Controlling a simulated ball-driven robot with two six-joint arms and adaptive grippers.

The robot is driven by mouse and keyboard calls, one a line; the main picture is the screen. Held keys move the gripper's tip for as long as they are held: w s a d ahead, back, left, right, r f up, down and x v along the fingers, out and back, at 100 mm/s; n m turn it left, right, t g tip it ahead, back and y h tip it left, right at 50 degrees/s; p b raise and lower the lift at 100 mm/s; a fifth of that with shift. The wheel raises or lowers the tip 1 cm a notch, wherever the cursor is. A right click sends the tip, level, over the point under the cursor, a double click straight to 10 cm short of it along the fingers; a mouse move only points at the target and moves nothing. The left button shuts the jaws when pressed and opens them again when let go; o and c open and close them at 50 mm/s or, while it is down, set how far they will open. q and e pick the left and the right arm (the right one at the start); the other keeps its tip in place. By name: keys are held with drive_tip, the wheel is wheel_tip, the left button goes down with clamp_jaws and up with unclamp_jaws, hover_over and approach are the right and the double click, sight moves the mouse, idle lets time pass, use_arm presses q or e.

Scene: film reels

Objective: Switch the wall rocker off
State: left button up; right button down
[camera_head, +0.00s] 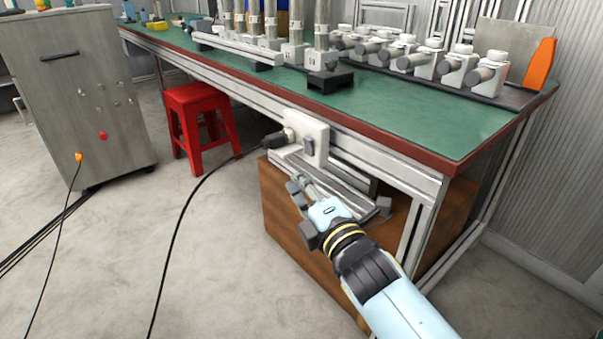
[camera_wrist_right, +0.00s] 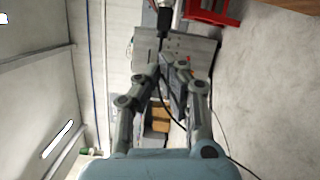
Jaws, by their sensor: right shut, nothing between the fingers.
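A white switch box (camera_head: 320,128) is fixed to the front edge of the green-topped bench, with a dark grey rocker (camera_head: 309,147) on its face. Which way the rocker is tilted is too small to tell. A black plug (camera_head: 274,139) sticks out of the box's left side. My right gripper (camera_head: 296,186) is below the rocker, slightly left of it, apart from it. Its fingers are shut and empty. In the right wrist view my gripper (camera_wrist_right: 164,74) shows from behind; the rocker cannot be made out there. My left gripper is not in view.
A black cable (camera_head: 190,202) runs from the plug to the floor. A brown box (camera_head: 281,222) stands under the bench (camera_head: 440,124). A red stool (camera_head: 197,110) and a grey cabinet (camera_head: 72,88) stand left. Floor in front is mostly clear.

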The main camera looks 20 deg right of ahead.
sight(308, 147)
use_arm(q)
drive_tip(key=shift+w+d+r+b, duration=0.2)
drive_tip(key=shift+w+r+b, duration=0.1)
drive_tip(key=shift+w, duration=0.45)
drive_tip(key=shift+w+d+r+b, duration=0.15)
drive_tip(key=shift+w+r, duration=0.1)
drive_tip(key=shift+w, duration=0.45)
use_arm(e)
drive_tip(key=w+d+r, duration=0.1)
drive_tip(key=w+d, duration=0.2)
drive_tip(key=w, duration=0.6)
drive_tip(key=shift+w, duration=0.4)
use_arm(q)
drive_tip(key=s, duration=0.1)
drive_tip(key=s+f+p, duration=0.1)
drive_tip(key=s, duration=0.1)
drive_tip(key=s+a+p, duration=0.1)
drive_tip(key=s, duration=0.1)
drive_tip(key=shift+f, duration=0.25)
use_arm(e)
drive_tip(key=shift+w+d+r+m, duration=0.15)
drive_tip(key=shift+d+r+m, duration=0.15)
drive_tip(key=shift+m, duration=0.5)
